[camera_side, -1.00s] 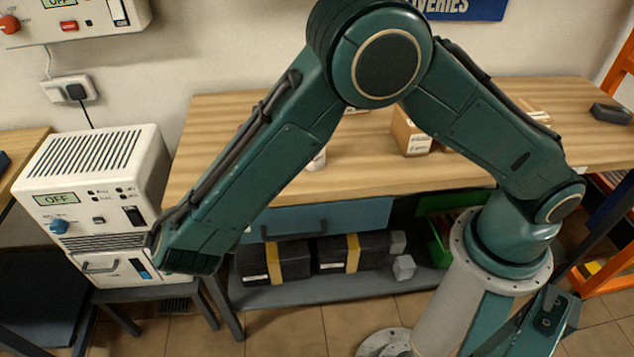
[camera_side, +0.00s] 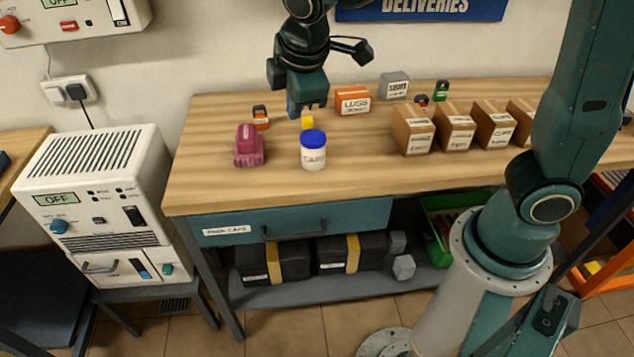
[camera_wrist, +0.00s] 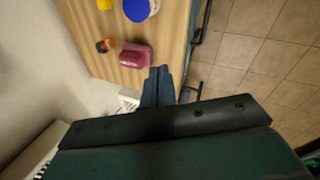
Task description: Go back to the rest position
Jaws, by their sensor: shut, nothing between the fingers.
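My gripper (camera_side: 307,108) is shut and empty, hanging above the back of the wooden workbench (camera_side: 215,185) in the side view. It points down, close to a small yellow block (camera_side: 307,122); I cannot tell whether they touch there. In the wrist view my gripper's fingers (camera_wrist: 158,72) are together, with nothing held. A purple object (camera_wrist: 136,55) shows just beyond them. It also stands at the bench's left part in the side view (camera_side: 249,146), next to a white jar with a blue lid (camera_side: 313,152).
Small cardboard boxes (camera_side: 413,138) line the bench's right. An orange labelled box (camera_side: 352,101), a grey box (camera_side: 395,86) and a small orange-black item (camera_side: 260,117) stand farther back. A white charger unit (camera_side: 92,190) stands left of the bench. The bench's front middle is clear.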

